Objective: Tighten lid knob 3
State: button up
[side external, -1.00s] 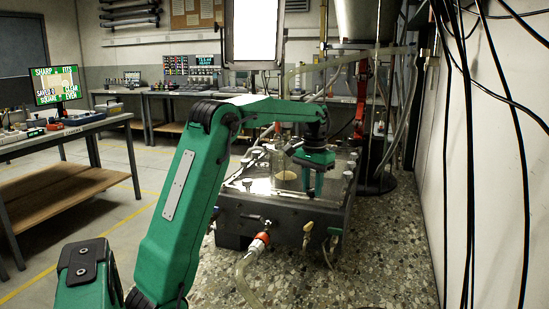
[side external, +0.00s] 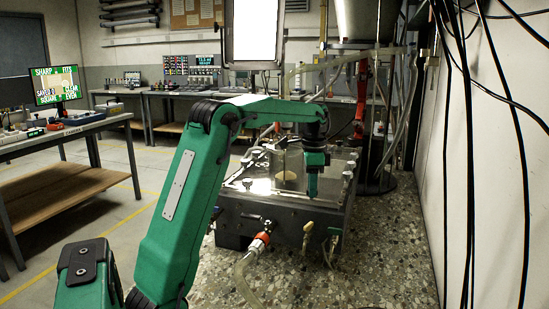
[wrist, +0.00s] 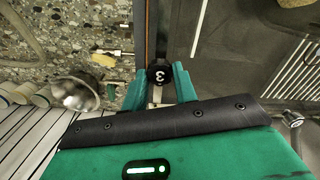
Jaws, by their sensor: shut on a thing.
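Lid knob 3 (wrist: 159,74) is a black round knob with a white "3", at the edge of the tank lid in the wrist view. The "3" reads roughly upright there. My gripper (wrist: 161,80) has one green finger on each side of the knob and is shut on it. In the side view my gripper (side external: 311,191) points straight down at the front of the tank lid, seen nearly edge-on. The knob is hidden by the fingers there. The tank (side external: 285,213) is a dark box with a clear lid.
Other knobs stand along the lid's right edge (side external: 348,175). A hose with an orange fitting (side external: 262,240) leaves the tank's front. A metal hopper (side external: 365,20) and hoses stand behind. Black cables (side external: 468,150) hang at the right.

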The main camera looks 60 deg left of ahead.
jog(key=shift+r+m, duration=0.15)
jog(key=shift+m, duration=0.25)
jog(key=o, duration=1)
jog(key=shift+c, duration=0.2)
jog(key=shift+r, duration=3.8)
